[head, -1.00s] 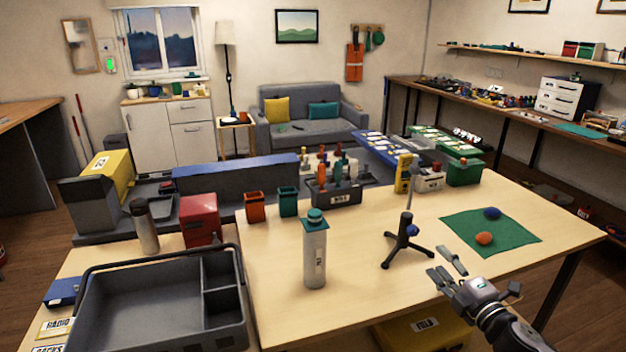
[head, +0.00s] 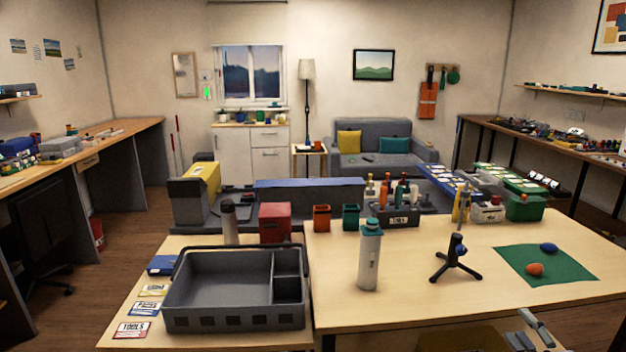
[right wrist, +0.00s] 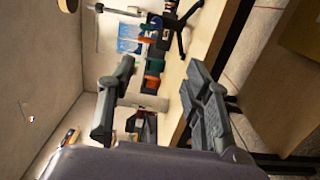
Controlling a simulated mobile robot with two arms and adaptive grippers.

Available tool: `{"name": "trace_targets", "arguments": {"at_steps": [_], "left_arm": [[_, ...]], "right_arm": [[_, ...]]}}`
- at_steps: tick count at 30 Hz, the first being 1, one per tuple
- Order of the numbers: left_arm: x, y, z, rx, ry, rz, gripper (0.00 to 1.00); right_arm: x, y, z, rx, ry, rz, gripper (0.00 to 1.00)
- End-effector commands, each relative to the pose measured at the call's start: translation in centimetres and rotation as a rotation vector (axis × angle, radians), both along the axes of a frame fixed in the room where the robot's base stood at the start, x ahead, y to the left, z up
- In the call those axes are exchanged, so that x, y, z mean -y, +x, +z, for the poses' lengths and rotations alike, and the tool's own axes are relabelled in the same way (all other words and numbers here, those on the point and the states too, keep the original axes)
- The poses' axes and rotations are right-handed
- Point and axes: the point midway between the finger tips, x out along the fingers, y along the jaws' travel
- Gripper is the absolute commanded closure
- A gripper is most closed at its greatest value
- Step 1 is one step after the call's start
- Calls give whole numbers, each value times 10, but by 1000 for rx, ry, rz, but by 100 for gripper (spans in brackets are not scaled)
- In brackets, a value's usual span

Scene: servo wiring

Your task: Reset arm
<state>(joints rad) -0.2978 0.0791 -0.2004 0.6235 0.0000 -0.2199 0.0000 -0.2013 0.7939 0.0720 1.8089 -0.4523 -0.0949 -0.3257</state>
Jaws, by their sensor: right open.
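My right gripper (head: 530,335) shows at the bottom right of the head view, in front of the table's near edge. Only its fingers are in the frame, spread apart with nothing between them. In the right wrist view its two fingers (right wrist: 160,105) are also wide apart and empty, and that view is turned on its side with the tabletop and the black tripod (right wrist: 180,25) beyond. The tripod also stands upright on the table in the head view (head: 455,258), apart from the gripper. My left gripper is in neither view.
The wooden table (head: 400,305) carries a grey tray (head: 220,290), a grey bottle with a teal cap (head: 369,258), and a green mat (head: 570,275) with an orange ball (head: 535,269) and a blue ball (head: 548,247). The table's front middle is clear.

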Motion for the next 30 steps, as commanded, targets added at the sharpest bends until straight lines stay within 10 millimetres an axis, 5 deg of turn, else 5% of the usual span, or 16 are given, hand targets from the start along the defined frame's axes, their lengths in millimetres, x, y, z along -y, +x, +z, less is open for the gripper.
{"name": "trace_targets", "arguments": {"at_steps": [11, 17, 23, 30], "left_arm": [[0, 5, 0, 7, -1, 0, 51], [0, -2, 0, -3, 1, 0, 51], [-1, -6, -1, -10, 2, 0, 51], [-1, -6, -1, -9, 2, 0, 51]], "right_arm": [[22, -10, -77, -120, 137, -89, 55], [33, -27, -147, -227, 256, -170, 55], [35, -71, -258, -399, 436, -300, 55], [0, -170, -410, -657, 685, -507, 55]]}}
